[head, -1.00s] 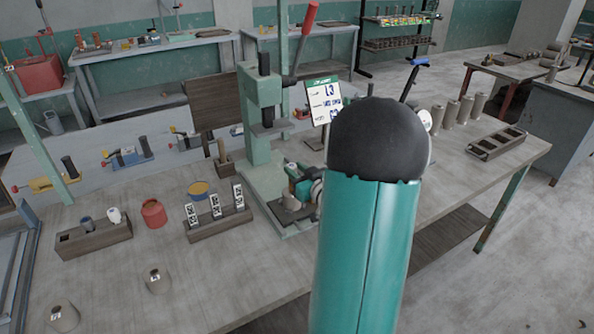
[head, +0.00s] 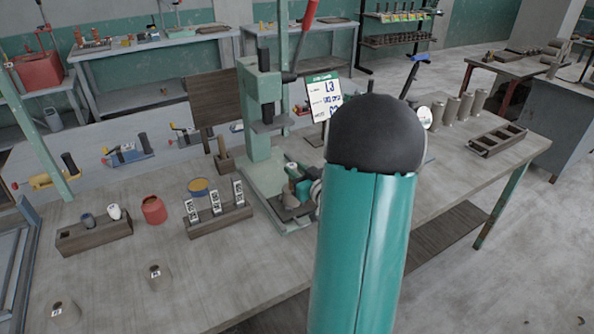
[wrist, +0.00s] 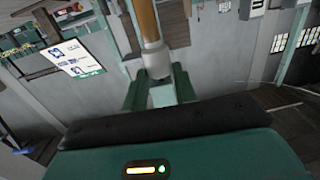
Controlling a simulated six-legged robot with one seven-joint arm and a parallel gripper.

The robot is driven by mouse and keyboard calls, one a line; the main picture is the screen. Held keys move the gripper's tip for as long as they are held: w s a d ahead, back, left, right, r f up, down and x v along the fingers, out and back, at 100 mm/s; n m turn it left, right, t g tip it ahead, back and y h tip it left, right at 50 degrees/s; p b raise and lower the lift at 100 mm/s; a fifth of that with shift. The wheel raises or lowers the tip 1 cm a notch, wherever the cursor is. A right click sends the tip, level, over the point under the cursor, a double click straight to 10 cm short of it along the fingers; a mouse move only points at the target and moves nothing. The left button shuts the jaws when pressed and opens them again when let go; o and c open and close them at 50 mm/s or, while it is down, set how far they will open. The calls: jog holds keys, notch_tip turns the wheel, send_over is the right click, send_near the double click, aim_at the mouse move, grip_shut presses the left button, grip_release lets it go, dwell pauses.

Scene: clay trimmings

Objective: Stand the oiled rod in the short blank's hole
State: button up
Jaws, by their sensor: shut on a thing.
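In the wrist view my gripper (wrist: 160,92) is shut on a rod (wrist: 149,25). The rod has an amber-brown shaft and a pale grey collar near the green fingers. In the head view my teal arm with its black joint hides the gripper and the rod. Two grey tapered blanks with small labels stand upright on the table at the front left, one blank (head: 155,280) nearer the middle and another blank (head: 65,315) nearer the lower left corner. I cannot tell which is the short one. Both are apart from my arm.
A green press (head: 262,130) stands mid-table. A wooden block (head: 95,238) with two small pieces, a red pot (head: 153,210) and a rack with labelled cards (head: 220,224) stand left of it. Several grey cylinders and a slotted tray (head: 497,141) are at the right. Front-left table is fairly clear.

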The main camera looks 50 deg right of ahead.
jog(key=shift+f, duration=0.4)
dwell(0.4)
jog(key=o, duration=1)
jog(key=shift+o, duration=0.2)
jog(key=v, duration=1.3)
jog(key=shift+s, duration=0.4)
jog(key=shift+a, duration=0.1)
